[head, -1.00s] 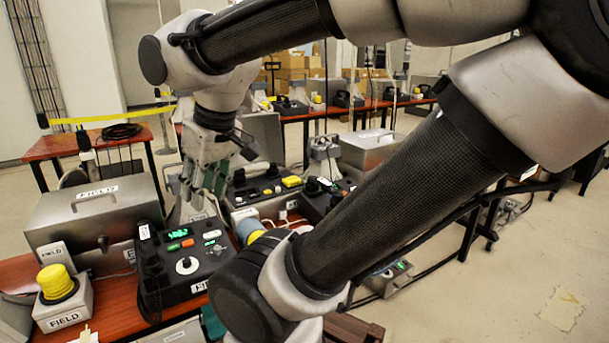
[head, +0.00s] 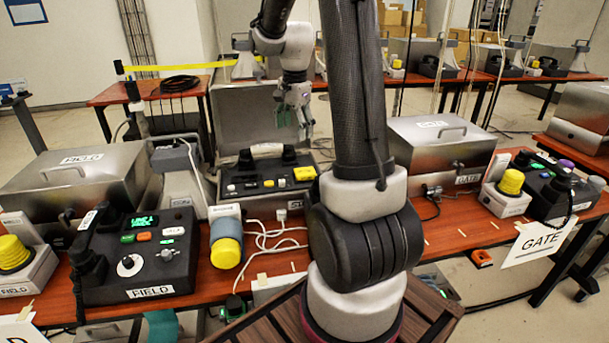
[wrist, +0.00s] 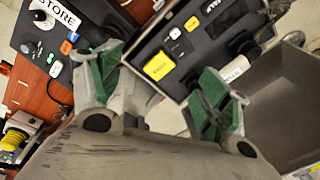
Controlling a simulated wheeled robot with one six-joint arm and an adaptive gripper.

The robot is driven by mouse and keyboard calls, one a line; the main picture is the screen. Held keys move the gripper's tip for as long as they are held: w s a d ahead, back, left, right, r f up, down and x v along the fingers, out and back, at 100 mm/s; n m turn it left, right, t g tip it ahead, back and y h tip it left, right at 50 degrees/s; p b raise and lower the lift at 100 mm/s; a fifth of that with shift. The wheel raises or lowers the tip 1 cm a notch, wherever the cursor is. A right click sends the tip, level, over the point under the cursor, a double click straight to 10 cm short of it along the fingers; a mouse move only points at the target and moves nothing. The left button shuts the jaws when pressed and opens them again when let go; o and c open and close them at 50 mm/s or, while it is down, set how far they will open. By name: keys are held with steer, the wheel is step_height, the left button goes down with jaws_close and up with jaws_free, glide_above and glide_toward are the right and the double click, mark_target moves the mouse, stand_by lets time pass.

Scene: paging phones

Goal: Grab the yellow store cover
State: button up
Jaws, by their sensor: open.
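A yellow block (wrist: 158,66), which may be the store cover, sits on a dark console with small white buttons in the wrist view. In the head view a yellow block (head: 304,173) with "ST" lettering is at the right end of a console in an open grey case, beside my arm. My gripper (wrist: 165,92) is open and empty, its green-padded fingers apart and the block beyond and between them in the picture. In the head view my gripper (head: 293,115) hangs above and behind that console. A STORE label (wrist: 57,12) is on another console at upper left.
The open case lid (wrist: 280,115) stands right of my gripper. The FIELD console (head: 140,255), a yellow-capped cylinder (head: 226,252) and white cables crowd the front of the red table. The GATE console (head: 560,190) is at right. My arm hides the middle.

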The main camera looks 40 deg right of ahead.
steer(key=w+d+f+m+g, duration=0.1)
steer(key=w+d+f+m, duration=0.35)
steer(key=d+f, duration=0.35)
steer(key=m, duration=0.2)
glide_above(305, 171)
steer(key=shift+n, duration=0.25)
step_height(305, 171, down, 6)
steer(key=shift+s+d+r, duration=0.1)
steer(key=shift+r, duration=0.05)
step_height(305, 171, down, 5)
steer(key=shift+f, duration=0.15)
steer(key=c, duration=1.1)
